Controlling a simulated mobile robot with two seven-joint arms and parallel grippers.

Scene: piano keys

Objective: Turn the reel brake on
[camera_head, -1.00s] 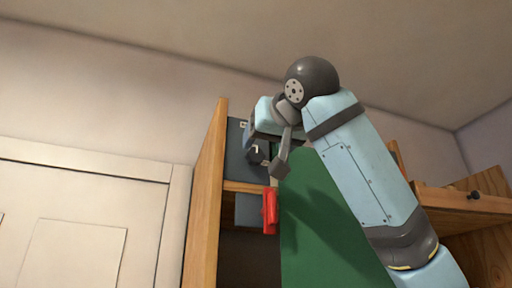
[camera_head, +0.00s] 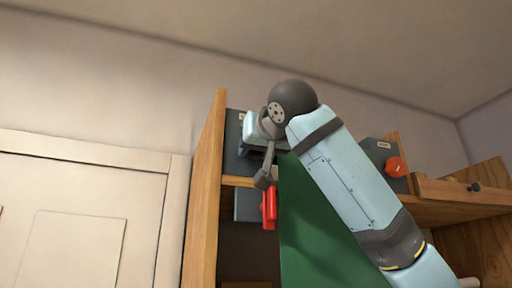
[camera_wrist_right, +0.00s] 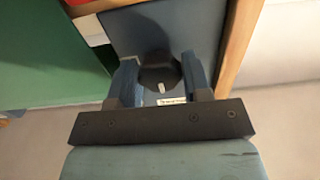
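A dark panel (camera_head: 234,166) is set in the upper left of the wooden cabinet, partly hidden by my right gripper (camera_head: 250,140). In the right wrist view it carries a dark round knob (camera_wrist_right: 160,70) with a white pointer mark and a small white label below, too small to read. My right gripper (camera_wrist_right: 160,78) has its two fingers apart, one on each side of the knob, close to its sides. I cannot tell whether they touch it. The knob is hidden in the head view. My left gripper is not in view.
A red part (camera_head: 269,208) sits just below my right wrist, by a lower shelf box. A green board (camera_head: 320,235) stands beside it. A red-orange knob (camera_head: 396,167) is on another dark panel to the right. The wooden cabinet side (camera_head: 205,190) borders the left.

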